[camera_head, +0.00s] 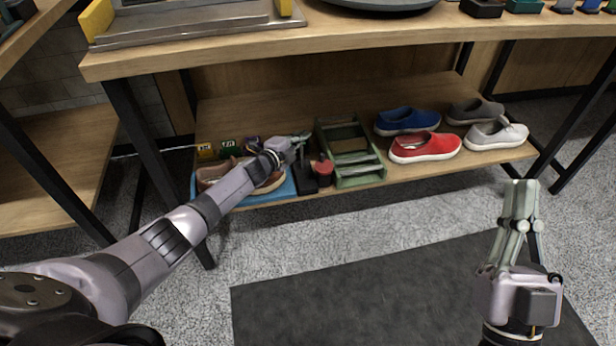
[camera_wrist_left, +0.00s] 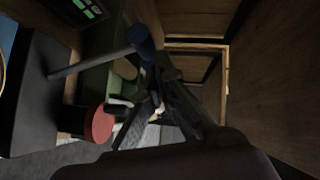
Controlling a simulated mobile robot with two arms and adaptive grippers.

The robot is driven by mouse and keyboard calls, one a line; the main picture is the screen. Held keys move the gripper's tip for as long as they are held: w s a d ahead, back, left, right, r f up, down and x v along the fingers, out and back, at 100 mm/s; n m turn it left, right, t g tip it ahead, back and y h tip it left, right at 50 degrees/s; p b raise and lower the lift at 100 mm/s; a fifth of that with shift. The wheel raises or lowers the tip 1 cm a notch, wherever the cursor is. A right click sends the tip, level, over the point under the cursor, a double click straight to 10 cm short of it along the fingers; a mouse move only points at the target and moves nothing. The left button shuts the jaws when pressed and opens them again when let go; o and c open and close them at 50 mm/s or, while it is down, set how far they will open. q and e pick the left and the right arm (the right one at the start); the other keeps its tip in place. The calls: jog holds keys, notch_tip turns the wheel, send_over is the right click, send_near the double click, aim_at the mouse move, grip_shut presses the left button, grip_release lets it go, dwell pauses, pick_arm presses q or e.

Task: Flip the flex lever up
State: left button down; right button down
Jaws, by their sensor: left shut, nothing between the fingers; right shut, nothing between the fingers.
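A dark box (camera_wrist_left: 32,95) in the left wrist view has a thin grey lever (camera_wrist_left: 95,65) with a blue end (camera_wrist_left: 140,38). The lever sticks out sideways from the box toward my left gripper (camera_wrist_left: 155,95). The dark box (camera_head: 305,180) also shows on the lower shelf in the head view, below my left gripper (camera_head: 302,139). My left gripper is shut and empty beside the blue end; I cannot tell if they touch.
A red-topped black item (camera_head: 322,168) and a green rack (camera_head: 350,160) stand right of the box. Brown shoes (camera_head: 212,175) sit on a blue tray at the left. Blue (camera_head: 407,121) and red (camera_head: 425,148) shoes lie right. The tabletop (camera_head: 330,38) overhangs the shelf.

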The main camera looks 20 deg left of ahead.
pick_arm(q)
jog(key=shift+w+a, duration=0.2)
jog(key=shift+w, duration=0.05)
pick_arm(e)
jog(key=shift+s+r+t, duration=0.15)
jog(key=shift+r+t, duration=0.1)
jog(key=shift+t, duration=0.05)
